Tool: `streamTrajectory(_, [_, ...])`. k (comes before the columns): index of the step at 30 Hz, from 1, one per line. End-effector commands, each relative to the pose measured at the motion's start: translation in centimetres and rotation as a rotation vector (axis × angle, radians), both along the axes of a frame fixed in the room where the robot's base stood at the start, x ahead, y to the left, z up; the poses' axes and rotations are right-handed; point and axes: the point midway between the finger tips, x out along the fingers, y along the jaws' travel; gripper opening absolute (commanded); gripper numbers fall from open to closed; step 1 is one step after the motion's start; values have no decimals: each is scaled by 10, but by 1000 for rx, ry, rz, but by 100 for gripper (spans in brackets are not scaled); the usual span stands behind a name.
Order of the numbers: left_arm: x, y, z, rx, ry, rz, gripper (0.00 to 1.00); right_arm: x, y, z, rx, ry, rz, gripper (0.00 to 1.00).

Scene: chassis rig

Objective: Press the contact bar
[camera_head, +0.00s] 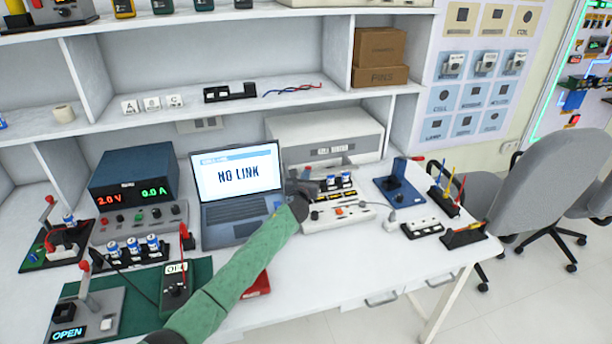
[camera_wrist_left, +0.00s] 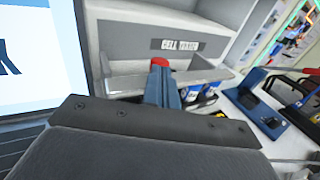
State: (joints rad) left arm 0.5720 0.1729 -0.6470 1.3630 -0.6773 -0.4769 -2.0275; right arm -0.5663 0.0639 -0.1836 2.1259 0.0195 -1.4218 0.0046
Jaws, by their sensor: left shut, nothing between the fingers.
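The cell tester (camera_head: 355,128) is a grey box at the back of the bench. Its label also shows in the left wrist view (camera_wrist_left: 180,44). In front of it is a white unit (camera_head: 350,217) with blue-and-white cells (camera_head: 346,180). My left gripper (camera_head: 312,189) is shut and empty at this unit's left side, beside the cells. In the left wrist view, a narrow blue-grey shape with a red tip (camera_wrist_left: 160,64) stands before the tester. I cannot tell which part is the contact bar or whether the gripper touches it. My right gripper is out of view.
A laptop (camera_head: 232,213) reading NO LINK is left of the gripper. A blue device (camera_head: 399,192) with a red handle and a socket strip (camera_head: 423,229) are to the right. A power supply (camera_head: 134,176) stands at left.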

Motion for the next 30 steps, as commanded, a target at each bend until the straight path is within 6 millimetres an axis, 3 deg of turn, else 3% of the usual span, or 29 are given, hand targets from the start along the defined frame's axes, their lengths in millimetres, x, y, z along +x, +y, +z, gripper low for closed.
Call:
streamTrajectory(10, [2,1,0,1,0,0,0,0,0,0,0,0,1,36])
streamTrajectory(16, [24,8,0,4,-3,0,0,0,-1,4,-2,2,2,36])
streamTrajectory(24, [57,19,-1,2,-1,0,0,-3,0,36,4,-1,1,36])
streamTrajectory(30, [64,21,1,1,-1,1,0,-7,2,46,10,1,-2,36])
